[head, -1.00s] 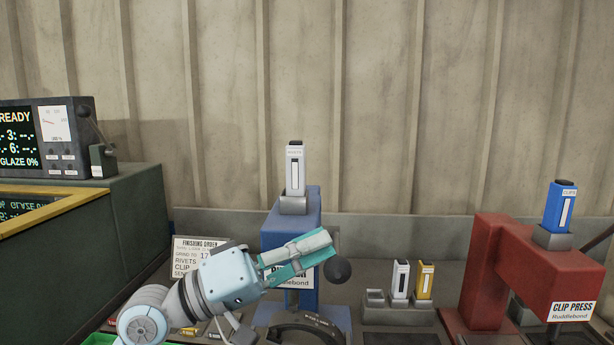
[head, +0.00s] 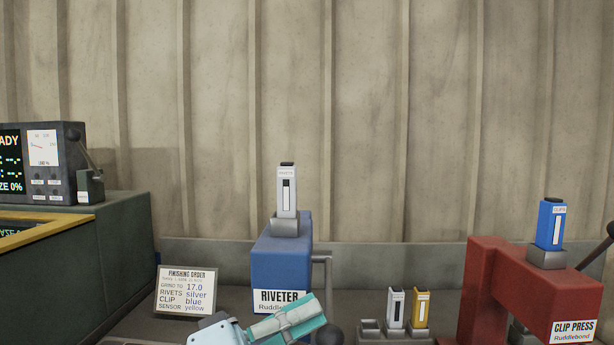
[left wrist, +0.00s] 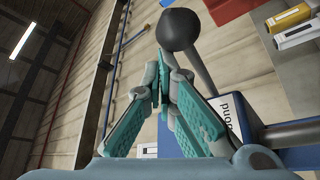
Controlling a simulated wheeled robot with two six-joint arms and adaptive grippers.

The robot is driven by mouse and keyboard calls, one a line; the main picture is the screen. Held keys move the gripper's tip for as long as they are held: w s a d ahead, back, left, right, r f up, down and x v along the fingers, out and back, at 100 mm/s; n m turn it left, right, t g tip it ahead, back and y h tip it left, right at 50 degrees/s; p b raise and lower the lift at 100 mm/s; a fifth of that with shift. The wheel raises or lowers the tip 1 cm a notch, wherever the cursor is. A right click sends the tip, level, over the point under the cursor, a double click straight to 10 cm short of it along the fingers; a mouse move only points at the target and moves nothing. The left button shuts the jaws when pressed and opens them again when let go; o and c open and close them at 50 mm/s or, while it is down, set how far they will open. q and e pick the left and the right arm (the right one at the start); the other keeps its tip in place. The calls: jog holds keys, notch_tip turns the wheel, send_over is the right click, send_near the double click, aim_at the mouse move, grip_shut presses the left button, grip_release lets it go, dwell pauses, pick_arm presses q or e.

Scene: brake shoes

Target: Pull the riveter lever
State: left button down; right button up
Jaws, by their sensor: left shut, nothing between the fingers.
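The blue riveter (head: 272,262) stands at the middle, with a silver cartridge (head: 287,195) upright on top. Its lever's dark ball knob (head: 330,336) is at the bottom edge of the head view, low on the riveter's right. In the left wrist view the knob (left wrist: 178,30) and its grey rod (left wrist: 204,72) show just past the fingertips. My left gripper (head: 316,312) is shut and empty, in front of the riveter beside the knob. The frames do not settle whether it touches the knob. My right gripper is not in view.
A red clip press (head: 483,290) with a blue cartridge (head: 549,224) stands at right. A white and a yellow cartridge (head: 420,308) stand in a holder between the machines. A finishing order card (head: 186,291) is left of the riveter. A green cabinet with a display is far left.

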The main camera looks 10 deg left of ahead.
pick_arm(q)
jog(key=shift+s+d+f, duration=0.1)
jog(key=shift+d+f, duration=0.05)
jog(key=shift+f, duration=0.25)
jog(key=v, duration=0.7)
jog(key=shift+a+r, duration=0.25)
jog(key=shift+a, duration=0.05)
